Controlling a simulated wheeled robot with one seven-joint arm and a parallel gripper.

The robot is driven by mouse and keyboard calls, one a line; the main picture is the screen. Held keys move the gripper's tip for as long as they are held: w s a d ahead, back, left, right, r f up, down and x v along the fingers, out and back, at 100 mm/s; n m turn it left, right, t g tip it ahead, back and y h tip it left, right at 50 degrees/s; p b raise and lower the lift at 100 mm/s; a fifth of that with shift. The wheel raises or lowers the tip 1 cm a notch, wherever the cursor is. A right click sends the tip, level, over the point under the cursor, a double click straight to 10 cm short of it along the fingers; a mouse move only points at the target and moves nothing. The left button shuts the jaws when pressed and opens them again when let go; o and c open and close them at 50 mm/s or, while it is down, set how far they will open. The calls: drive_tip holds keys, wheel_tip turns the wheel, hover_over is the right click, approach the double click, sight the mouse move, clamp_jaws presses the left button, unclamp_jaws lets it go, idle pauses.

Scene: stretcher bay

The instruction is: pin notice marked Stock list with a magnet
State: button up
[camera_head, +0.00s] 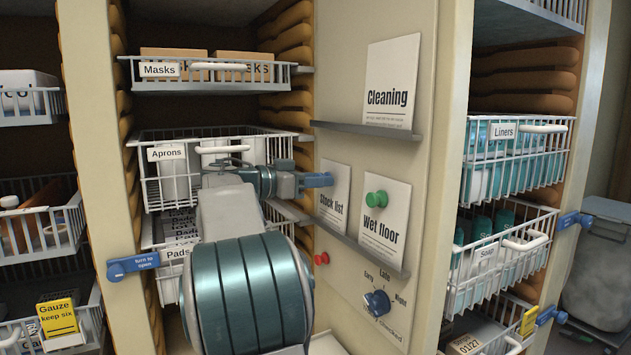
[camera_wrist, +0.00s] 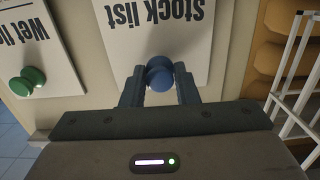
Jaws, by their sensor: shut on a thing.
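The white notice marked Stock list (camera_head: 335,200) stands on the lower ledge of the cream panel, partly hidden by my gripper. It shows upside down in the wrist view (camera_wrist: 150,35). My gripper (camera_head: 318,180) is shut on a round blue magnet (camera_wrist: 160,74), which sits between the fingertips in the wrist view (camera_wrist: 160,88). The magnet is in front of the notice, below its lettering in the wrist view. It looks very close to the paper; I cannot tell whether it touches.
The Wet floor notice (camera_head: 385,235) has a green magnet (camera_head: 376,199) on it. A red magnet (camera_head: 321,258) sits lower on the panel, near a blue dial (camera_head: 377,302). The Cleaning notice (camera_head: 391,85) stands on the upper ledge (camera_head: 365,130). Wire baskets flank the panel.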

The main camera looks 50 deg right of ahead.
drive_tip(key=shift+s+d, duration=0.15)
drive_tip(key=shift+d, duration=0.4)
idle(0.4)
drive_tip(key=o, duration=1)
drive_tip(key=shift+c, duration=0.2)
drive_tip(key=o, duration=0.3)
drive_tip(key=shift+b, duration=0.3)
drive_tip(key=shift+b+v, duration=1.35)
drive_tip(key=shift+v, duration=2.15)
drive_tip(key=shift+f, duration=0.1)
